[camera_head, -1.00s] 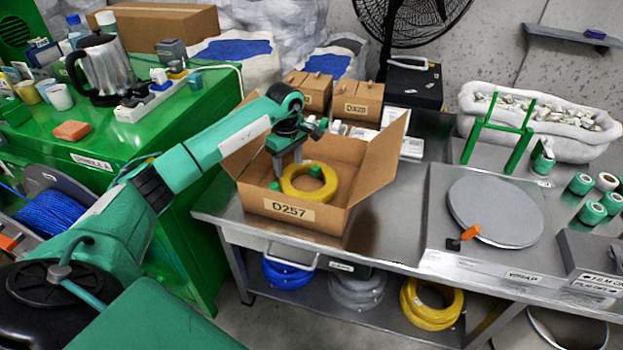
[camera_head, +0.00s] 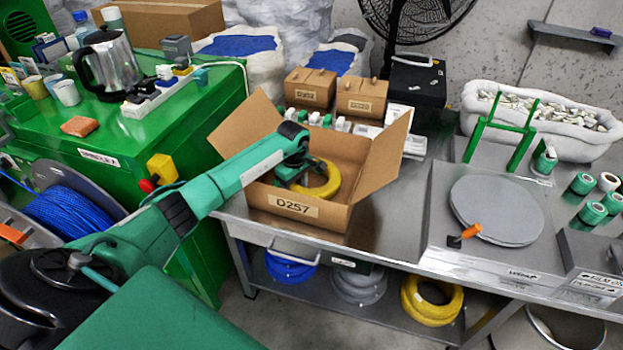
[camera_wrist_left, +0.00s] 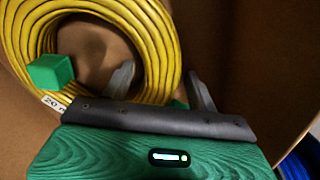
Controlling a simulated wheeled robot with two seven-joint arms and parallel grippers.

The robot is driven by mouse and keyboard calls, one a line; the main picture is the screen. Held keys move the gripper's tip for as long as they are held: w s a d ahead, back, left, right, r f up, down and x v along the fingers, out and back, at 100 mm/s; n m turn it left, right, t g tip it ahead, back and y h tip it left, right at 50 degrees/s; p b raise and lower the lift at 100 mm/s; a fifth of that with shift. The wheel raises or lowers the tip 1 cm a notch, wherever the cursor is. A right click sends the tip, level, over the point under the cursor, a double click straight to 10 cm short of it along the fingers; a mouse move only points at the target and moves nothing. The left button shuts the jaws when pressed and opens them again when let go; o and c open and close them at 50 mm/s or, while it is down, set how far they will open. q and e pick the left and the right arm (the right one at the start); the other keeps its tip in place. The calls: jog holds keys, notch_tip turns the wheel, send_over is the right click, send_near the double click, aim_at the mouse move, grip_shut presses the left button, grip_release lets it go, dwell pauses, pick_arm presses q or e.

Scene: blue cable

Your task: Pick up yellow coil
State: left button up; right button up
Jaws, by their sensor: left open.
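A yellow coil (camera_head: 328,182) lies in the open cardboard box (camera_head: 292,206) labelled D257; it also shows in the wrist view (camera_wrist_left: 165,42). My left gripper (camera_head: 292,178) is low inside the box at the coil's left part, with its fingertips hidden in the head view. In the left wrist view my gripper (camera_wrist_left: 162,84) is open, one finger in the coil's centre hole and the other outside the ring, with yellow strands between them. A green block (camera_wrist_left: 50,72) lies against the coil, next to a white tag. My right gripper is not in view.
Another yellow coil (camera_head: 432,301), a blue coil (camera_head: 289,268) and a grey coil (camera_head: 358,287) sit on the shelf below. Raised box flaps (camera_head: 385,165) flank the box. A round grey plate (camera_head: 495,212) lies on the right of the bench.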

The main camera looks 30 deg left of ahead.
pick_arm(q)
grip_shut()
jog(key=shift+w+r, duration=0.1)
jog(key=shift+r, duration=0.1)
